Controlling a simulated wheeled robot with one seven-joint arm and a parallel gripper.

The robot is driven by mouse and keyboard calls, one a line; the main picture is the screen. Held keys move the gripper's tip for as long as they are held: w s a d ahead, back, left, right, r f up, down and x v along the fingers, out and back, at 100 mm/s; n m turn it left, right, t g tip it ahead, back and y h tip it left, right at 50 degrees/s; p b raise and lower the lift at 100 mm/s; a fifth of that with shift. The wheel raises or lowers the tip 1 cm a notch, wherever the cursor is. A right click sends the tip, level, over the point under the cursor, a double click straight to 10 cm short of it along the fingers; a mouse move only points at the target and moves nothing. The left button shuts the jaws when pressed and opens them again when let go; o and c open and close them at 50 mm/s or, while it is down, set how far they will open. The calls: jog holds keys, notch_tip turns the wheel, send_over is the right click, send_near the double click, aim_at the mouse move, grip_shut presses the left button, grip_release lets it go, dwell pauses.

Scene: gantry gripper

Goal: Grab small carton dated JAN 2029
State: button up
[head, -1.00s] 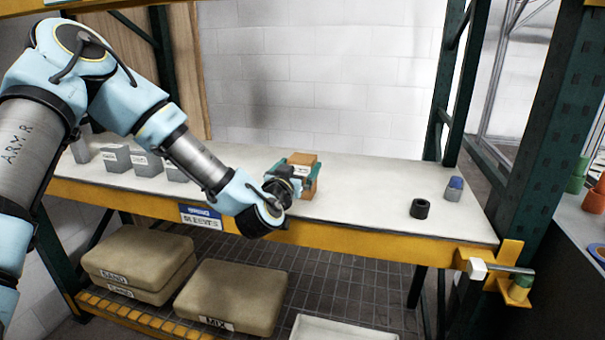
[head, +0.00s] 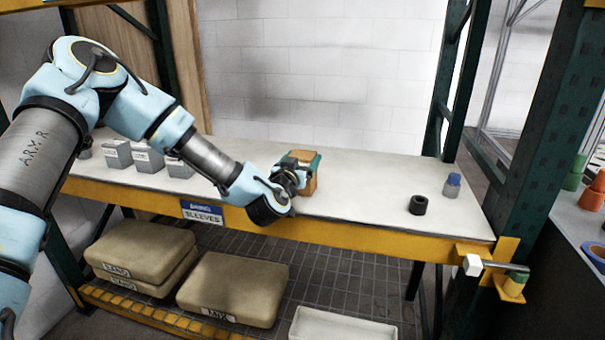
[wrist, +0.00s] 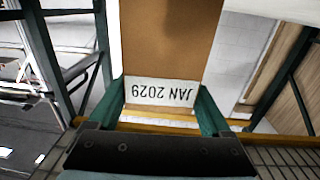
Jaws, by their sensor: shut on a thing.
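The small brown carton (head: 309,183) is between the jaws of my gripper (head: 302,166) in the head view, over the front part of the white shelf top (head: 360,190). In the wrist view the carton (wrist: 165,45) fills the upper middle. Its white label (wrist: 160,94) reads JAN 2029, upside down. The green fingers of my gripper (wrist: 161,108) are shut on the carton, one on each side. My gripper hides part of the carton in the head view, and I cannot tell whether its base touches the shelf.
Several grey boxes (head: 148,157) stand at the left of the shelf. A black ring (head: 418,205) and a blue-capped bottle (head: 452,185) stand at the right. A green upright (head: 540,140) bounds the right end. The shelf between carton and ring is clear.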

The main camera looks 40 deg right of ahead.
jog(key=c, duration=0.7)
jog(key=shift+r, duration=0.1)
